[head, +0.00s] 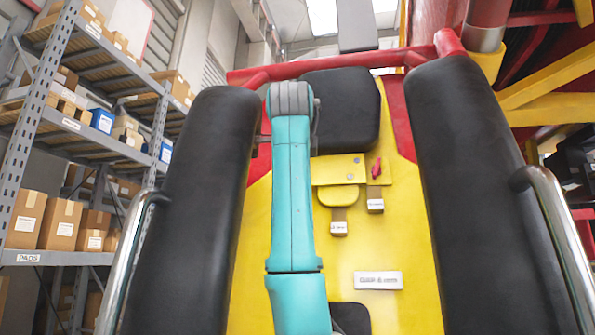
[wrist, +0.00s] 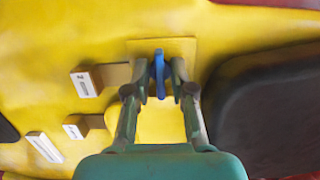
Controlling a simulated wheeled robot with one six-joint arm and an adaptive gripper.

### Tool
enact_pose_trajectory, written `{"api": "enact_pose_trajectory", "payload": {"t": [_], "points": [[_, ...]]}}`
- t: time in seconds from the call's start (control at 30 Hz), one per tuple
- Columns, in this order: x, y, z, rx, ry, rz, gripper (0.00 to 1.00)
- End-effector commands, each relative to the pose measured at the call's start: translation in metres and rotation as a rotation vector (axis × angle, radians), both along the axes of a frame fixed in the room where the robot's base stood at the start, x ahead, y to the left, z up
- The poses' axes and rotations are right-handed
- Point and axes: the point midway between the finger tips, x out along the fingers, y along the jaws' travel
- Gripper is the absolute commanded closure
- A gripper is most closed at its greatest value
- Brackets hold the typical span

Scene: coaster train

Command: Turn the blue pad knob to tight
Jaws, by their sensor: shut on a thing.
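The blue pad knob (wrist: 158,73) shows in the wrist view as an upright blue bar on a yellow plate (wrist: 180,46). My gripper (wrist: 161,90) is at the knob, with one finger on each side of it, and is shut on it. In the head view my teal arm (head: 293,190) reaches up the yellow seat back and hides the blue knob and my gripper. A red knob (head: 376,170) shows to the right of the arm. I cannot read the knob's setting.
Two small labelled blocks, a left one (head: 339,229) and a right one (head: 375,206), sit on the seat back. A white label plate (head: 378,280) is lower. Black padded bars stand left (head: 190,210) and right (head: 490,190). A black headrest (head: 345,110) is above.

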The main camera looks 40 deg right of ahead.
Motion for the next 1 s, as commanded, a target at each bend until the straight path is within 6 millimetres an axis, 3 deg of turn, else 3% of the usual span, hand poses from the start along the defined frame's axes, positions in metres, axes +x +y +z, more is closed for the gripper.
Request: {"api": "enact_pose_trajectory", "payload": {"t": [0.27, 0.3, 0.33, 0.73, 1.0], "points": [[0.0001, -0.0002, -0.0014, 0.003, 0.003, -0.002, 1.00], [0.0001, -0.0003, -0.0015, 0.003, 0.003, -0.002, 0.74], [0.0001, -0.0003, -0.0014, 0.003, 0.003, -0.002, 0.67], [0.0000, -0.0001, -0.0004, -0.010, 0.016, 0.003, 0.66], [-0.0002, -0.0001, -0.0001, -0.129, 0.168, 0.048, 0.66]]}}
